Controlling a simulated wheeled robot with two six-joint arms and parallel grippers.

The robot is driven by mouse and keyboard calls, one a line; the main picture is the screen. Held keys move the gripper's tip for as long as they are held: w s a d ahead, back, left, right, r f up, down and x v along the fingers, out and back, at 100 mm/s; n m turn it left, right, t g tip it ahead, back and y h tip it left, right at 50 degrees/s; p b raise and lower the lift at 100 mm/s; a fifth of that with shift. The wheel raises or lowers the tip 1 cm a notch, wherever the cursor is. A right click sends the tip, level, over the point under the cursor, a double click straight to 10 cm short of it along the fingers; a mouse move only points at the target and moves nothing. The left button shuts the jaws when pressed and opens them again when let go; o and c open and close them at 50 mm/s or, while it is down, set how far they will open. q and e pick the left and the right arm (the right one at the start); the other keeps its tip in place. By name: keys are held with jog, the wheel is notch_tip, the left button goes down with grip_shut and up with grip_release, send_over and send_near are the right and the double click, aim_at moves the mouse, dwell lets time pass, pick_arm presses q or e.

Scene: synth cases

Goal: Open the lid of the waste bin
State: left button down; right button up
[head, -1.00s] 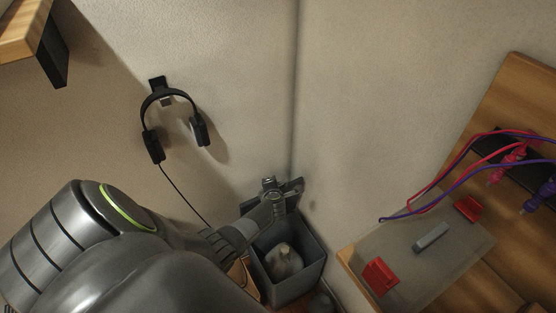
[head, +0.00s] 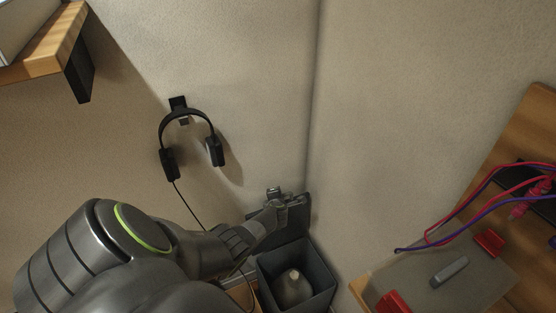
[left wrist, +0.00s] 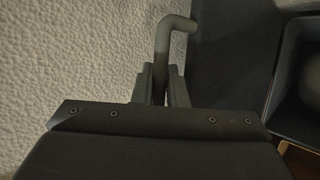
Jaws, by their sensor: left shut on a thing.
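The waste bin (head: 262,284) is a dark grey square box in the corner, open at the top. Its dark lid (head: 296,222) stands raised at the bin's back, near the wall; it also shows in the left wrist view (left wrist: 235,55). My left gripper (head: 277,204) is at the lid's upper part, with its fingers (left wrist: 160,88) shut on a bent grey rod, the lid's handle (left wrist: 174,38). My arm hides part of the lid and the bin's left side. My right gripper is not in view.
A pale rounded thing (head: 292,288) lies in the bin. Black headphones (head: 168,163) hang on the wall with a dangling cord. A wooden shelf (head: 40,52) is at upper left. At right, a wooden desk (head: 530,118) holds a grey mat, cables and red blocks.

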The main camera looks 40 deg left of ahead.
pick_arm(q)
jog(key=c, duration=1.5)
grip_release()
jog(key=shift+o, duration=0.2)
jog(key=shift+s+d, duration=0.1)
jog(key=shift+s+d+r+p, duration=0.2)
jog(key=shift+p, duration=0.25)
jog(key=p+v, duration=0.9)
jog(key=v, duration=0.7)
jog(key=shift+r, duration=0.4)
jog(key=shift+s+d, duration=0.15)
